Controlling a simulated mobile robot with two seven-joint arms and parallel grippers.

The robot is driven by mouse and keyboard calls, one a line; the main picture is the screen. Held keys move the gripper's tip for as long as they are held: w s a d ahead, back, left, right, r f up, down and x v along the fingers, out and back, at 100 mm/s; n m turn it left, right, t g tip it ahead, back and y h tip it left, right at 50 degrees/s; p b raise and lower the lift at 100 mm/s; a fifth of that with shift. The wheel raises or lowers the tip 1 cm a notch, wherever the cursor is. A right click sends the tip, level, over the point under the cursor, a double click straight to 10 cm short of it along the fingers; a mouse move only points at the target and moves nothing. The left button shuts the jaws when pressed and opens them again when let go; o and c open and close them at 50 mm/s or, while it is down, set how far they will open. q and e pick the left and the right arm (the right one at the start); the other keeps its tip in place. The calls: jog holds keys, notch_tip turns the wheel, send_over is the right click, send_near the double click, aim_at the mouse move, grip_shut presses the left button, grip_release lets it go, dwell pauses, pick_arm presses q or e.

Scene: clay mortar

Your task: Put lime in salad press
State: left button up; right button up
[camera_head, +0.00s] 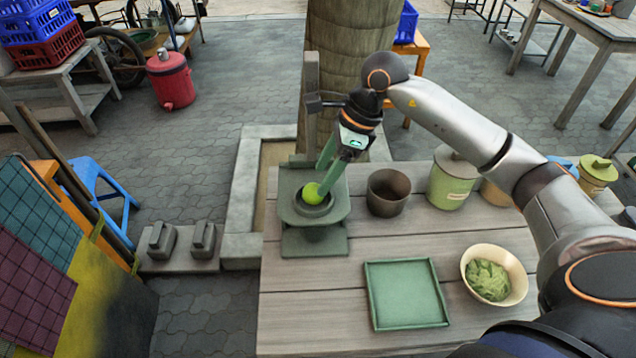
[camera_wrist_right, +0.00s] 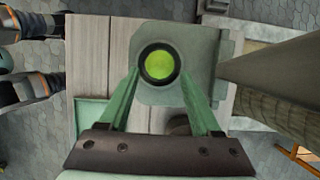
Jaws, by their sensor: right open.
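The lime (camera_head: 312,193) is bright green and sits in the dark round cup of the salad press (camera_head: 315,243), a grey-green stand with an upright post at the left end of the table. In the right wrist view the lime (camera_wrist_right: 159,64) lies inside the dark ring of the press (camera_wrist_right: 190,92). My right gripper (camera_head: 322,178) is over the press with its green fingers pointing down at the cup. In the wrist view its fingers (camera_wrist_right: 160,95) are spread apart with nothing between the tips. My left gripper is not in view.
On the wooden table (camera_head: 300,325) are a dark brown pot (camera_head: 388,193), a green lidded canister (camera_head: 451,180), a green square tray (camera_head: 405,295) and a cream bowl (camera_head: 495,275) of green food. A tree trunk (camera_head: 345,80) stands behind the press.

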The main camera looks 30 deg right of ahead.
jog(key=shift+v, duration=1.55)
